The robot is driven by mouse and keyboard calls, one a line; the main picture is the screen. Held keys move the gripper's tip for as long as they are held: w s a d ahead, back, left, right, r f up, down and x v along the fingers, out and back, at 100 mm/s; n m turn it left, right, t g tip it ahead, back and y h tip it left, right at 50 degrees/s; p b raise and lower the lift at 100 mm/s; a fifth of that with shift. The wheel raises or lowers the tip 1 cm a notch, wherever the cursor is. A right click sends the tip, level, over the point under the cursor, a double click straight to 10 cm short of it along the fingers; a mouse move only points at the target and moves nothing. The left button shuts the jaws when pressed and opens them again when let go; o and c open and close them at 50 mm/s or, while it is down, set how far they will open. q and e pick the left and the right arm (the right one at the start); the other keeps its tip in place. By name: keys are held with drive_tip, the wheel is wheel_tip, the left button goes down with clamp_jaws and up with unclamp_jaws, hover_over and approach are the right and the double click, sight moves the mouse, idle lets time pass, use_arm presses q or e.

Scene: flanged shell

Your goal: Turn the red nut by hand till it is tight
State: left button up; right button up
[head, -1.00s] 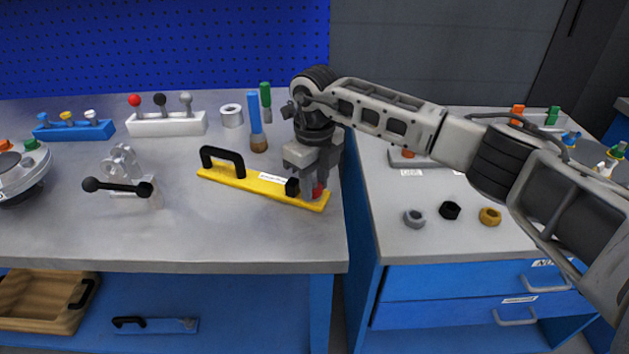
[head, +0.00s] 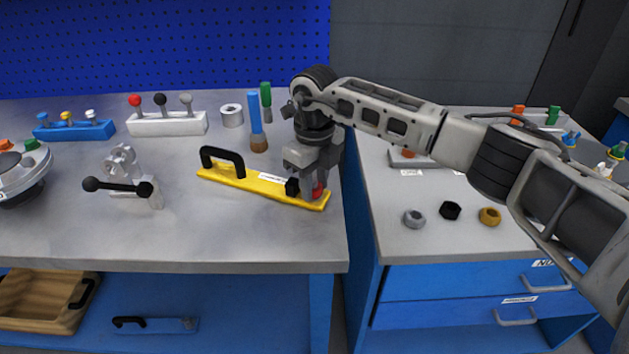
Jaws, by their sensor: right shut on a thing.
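The red nut (head: 318,190) is at the right end of a yellow bar (head: 236,183) that lies on the grey bench. My right gripper (head: 312,189) points down over that end and is shut on the red nut. Its fingers hide most of the nut, so I cannot tell how the nut sits on the bar. A small black block (head: 292,188) shows just left of the fingers. My left gripper is not in view.
The bar has a black handle (head: 222,158). A blue-handled brush (head: 257,125) and a metal ring (head: 232,115) stand behind it. A clamp with a black lever (head: 118,187) is to the left. Loose nuts (head: 450,210) lie on the right bench. The front of the grey bench is clear.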

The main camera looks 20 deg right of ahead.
sight(315, 186)
drive_tip(key=shift+r, duration=0.1)
drive_tip(key=o, duration=1)
wheel_tip(315, 186, up, 16)
drive_tip(key=shift+f+b, duration=0.1)
drive_tip(key=shift+b, duration=0.25)
